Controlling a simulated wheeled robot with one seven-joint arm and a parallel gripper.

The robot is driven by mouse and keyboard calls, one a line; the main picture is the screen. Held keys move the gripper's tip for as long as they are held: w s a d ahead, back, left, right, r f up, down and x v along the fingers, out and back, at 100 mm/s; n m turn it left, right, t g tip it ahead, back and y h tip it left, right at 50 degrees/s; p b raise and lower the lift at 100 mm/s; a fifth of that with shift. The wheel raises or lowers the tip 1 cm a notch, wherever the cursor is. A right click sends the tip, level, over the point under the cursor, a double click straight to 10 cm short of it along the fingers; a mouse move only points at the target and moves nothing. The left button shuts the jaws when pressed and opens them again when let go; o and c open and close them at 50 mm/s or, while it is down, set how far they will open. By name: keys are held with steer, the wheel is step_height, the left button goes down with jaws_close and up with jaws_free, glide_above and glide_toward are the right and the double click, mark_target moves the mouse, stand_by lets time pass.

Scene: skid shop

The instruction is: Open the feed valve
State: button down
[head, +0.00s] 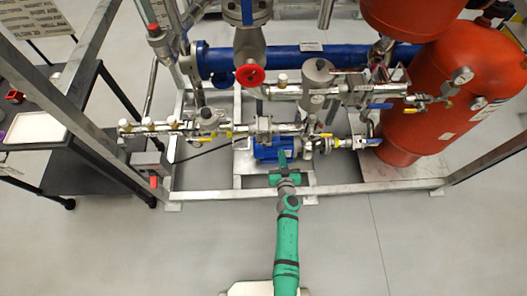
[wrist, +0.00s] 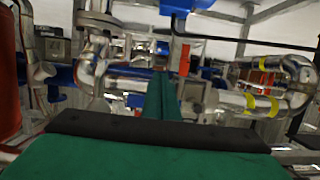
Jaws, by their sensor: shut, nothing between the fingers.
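My gripper (head: 283,156) is in front of the pipe skid at its lower middle, by a blue pump motor (head: 264,149). Its green fingers (wrist: 162,98) are together in the wrist view, with nothing seen between them. Several valves are on the skid, and no readable label shows which is the feed valve. A red handwheel (head: 250,75) faces forward at the upper middle. A blue lever (head: 380,106) is on the pipe to the right, and another blue lever (head: 374,141) is lower, near the tank. My gripper appears apart from the handwheel and the upper lever. Contact with the motor is unclear.
A large red tank (head: 470,85) stands at the right. A blue horizontal vessel (head: 300,58) crosses the back. Steel frame posts (head: 92,45) and a black cart with a white tray (head: 36,127) are at the left. The grey floor in front is clear.

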steer(key=s, duration=0.8)
steer(key=shift+s+f, duration=0.2)
steer(key=shift+s, duration=0.1)
stand_by(0.3)
steer(key=shift+a, duration=0.1)
stand_by(0.3)
